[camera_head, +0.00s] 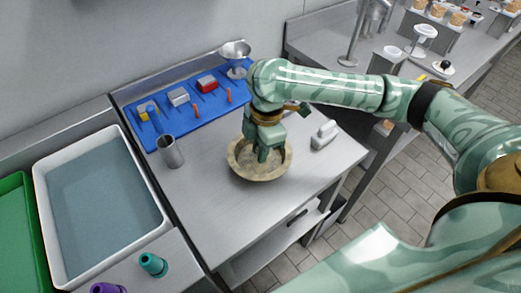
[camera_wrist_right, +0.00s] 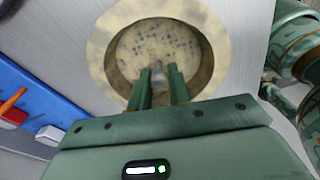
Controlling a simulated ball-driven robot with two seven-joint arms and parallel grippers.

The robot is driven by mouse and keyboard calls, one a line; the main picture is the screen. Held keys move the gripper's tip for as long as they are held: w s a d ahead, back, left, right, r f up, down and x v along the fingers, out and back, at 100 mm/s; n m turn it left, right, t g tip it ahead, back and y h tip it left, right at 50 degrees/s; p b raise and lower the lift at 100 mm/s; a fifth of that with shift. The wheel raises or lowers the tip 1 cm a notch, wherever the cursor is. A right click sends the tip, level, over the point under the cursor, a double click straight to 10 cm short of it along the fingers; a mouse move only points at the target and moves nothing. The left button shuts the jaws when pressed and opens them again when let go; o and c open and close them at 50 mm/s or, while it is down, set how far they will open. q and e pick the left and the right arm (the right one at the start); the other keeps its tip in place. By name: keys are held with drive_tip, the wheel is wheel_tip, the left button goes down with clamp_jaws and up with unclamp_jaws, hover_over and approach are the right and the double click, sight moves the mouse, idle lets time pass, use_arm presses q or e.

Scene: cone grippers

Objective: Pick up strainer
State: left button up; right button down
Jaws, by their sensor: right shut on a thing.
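A round beige bowl (camera_head: 241,168) stands on the steel counter in the head view. In the wrist view its pale rim (camera_wrist_right: 100,60) surrounds a speckled disc with dark holes, which looks like the strainer (camera_wrist_right: 150,42). My right gripper (camera_head: 264,157) points down into the bowl. In the wrist view its two fingers (camera_wrist_right: 160,80) are shut on a small grey knob at the middle of the strainer. The strainer looks seated inside the bowl, but I cannot tell whether it is lifted. My left gripper is not in view.
A blue mat (camera_head: 206,121) with small blocks and tools lies behind the bowl. A metal cup (camera_head: 170,152) stands left, a pale block (camera_head: 324,135) right. A silver funnel-like piece (camera_head: 236,53) is at the back. A white basin (camera_head: 102,205) is far left.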

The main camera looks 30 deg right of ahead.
drive_tip(key=s+r+p, duration=0.8)
drive_tip(key=s+r, duration=0.4)
drive_tip(key=s, duration=0.2)
drive_tip(key=shift+a, duration=0.1)
